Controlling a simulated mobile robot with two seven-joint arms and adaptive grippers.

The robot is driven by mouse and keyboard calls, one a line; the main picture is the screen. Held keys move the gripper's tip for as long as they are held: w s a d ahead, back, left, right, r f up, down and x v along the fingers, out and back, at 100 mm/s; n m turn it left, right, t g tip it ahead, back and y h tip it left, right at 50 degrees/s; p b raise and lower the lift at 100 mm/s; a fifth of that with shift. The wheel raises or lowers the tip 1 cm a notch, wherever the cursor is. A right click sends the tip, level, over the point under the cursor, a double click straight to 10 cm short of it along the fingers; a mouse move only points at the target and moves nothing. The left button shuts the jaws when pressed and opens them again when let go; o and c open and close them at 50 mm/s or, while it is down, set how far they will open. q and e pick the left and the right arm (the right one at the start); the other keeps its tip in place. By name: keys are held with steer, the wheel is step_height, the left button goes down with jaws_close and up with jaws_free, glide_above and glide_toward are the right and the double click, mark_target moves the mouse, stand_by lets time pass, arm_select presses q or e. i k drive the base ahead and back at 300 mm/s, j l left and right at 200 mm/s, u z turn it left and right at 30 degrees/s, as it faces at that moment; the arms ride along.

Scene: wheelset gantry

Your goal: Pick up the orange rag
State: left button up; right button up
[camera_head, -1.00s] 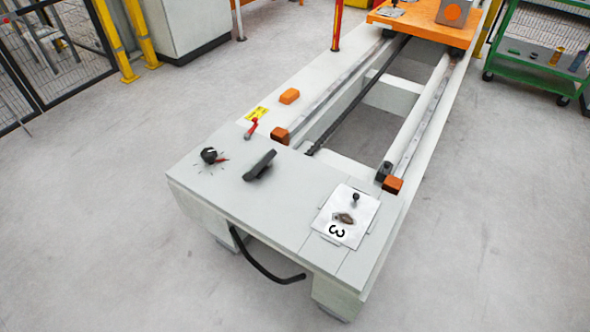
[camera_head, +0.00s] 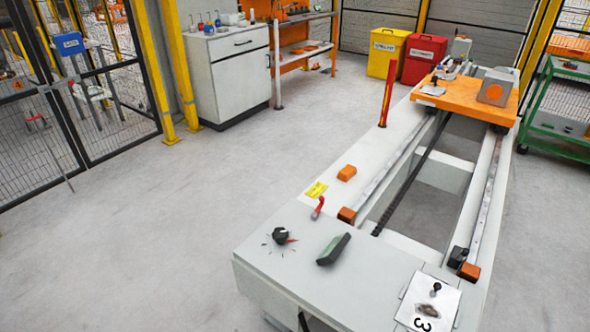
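A small orange item (camera_head: 346,173) lies on the left side beam of the light grey gantry (camera_head: 400,155). It looks like a low rounded block or folded cloth; I cannot tell whether it is the orange rag. Something flat and orange (camera_head: 306,50) also lies on the shelf of the orange workbench at the back, too small to make out. Neither of my grippers is in view.
The gantry's front end carries a black knob (camera_head: 281,236), a dark green-black handle (camera_head: 333,249), a red lever (camera_head: 318,207) and a plate marked 3 (camera_head: 428,303). Grey floor (camera_head: 200,220) is clear on the left.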

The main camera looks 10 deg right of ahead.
mark_target(348, 171)
steer(key=i+j+u, duration=0.4)
steer(key=j, duration=0.15)
steer(key=i+j+u, duration=0.6)
steer(key=i+u, duration=0.2)
steer(key=i, duration=0.2)
steer(key=i+z, duration=0.4)
steer(key=i, duration=0.15)
steer(key=i+z, duration=0.4)
steer(key=i, duration=0.15)
steer(key=i+j+z, duration=0.35)
steer(key=i, duration=0.15)
